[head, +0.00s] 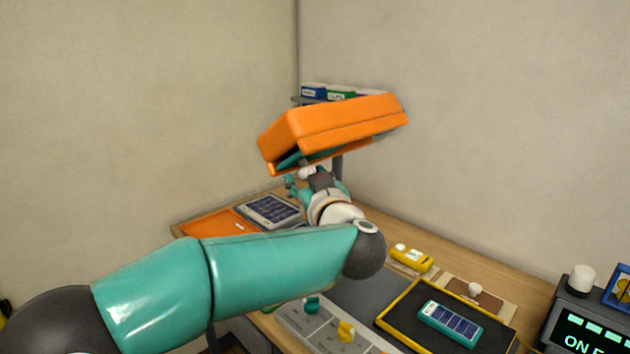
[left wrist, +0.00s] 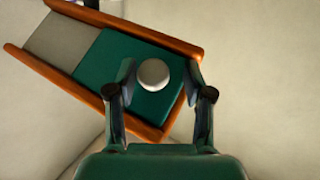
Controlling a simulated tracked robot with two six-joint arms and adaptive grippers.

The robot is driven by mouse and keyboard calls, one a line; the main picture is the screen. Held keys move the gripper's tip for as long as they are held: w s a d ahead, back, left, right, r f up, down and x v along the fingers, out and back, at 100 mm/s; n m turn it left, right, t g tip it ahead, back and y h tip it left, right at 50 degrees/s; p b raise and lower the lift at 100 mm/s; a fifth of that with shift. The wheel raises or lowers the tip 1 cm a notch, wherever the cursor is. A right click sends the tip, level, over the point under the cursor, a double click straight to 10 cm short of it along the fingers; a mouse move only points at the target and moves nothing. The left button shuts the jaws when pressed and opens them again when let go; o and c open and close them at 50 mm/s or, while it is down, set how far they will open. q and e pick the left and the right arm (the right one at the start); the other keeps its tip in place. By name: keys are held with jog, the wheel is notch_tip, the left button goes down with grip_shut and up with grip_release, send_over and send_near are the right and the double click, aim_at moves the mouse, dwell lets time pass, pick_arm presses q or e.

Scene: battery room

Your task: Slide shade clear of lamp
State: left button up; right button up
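The lamp is an orange housing (head: 345,122) high over the far end of the bench. Its underside shows in the left wrist view as orange rails (left wrist: 60,82) around a green shade panel (left wrist: 118,68) with a round white knob (left wrist: 154,74). A grey-beige part (left wrist: 62,40) lies beside the green panel between the rails. In the head view a teal edge (head: 290,158) of the shade shows under the lamp. My left gripper (left wrist: 158,76) is open, with one finger on each side of the knob and visible gaps to it. My right gripper is not in view.
The bench holds an orange tray (head: 212,223), solar panel (head: 270,210), yellow device (head: 411,258), yellow-rimmed black tray (head: 388,318) with a teal panel device (head: 450,324), and switch box (head: 302,322). A display unit (head: 580,328) is at right.

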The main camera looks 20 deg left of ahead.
pick_arm(q)
jog(key=shift+w, duration=0.15)
jog(key=v, duration=1.2)
jog(key=shift+f, duration=0.1)
dwell(0.3)
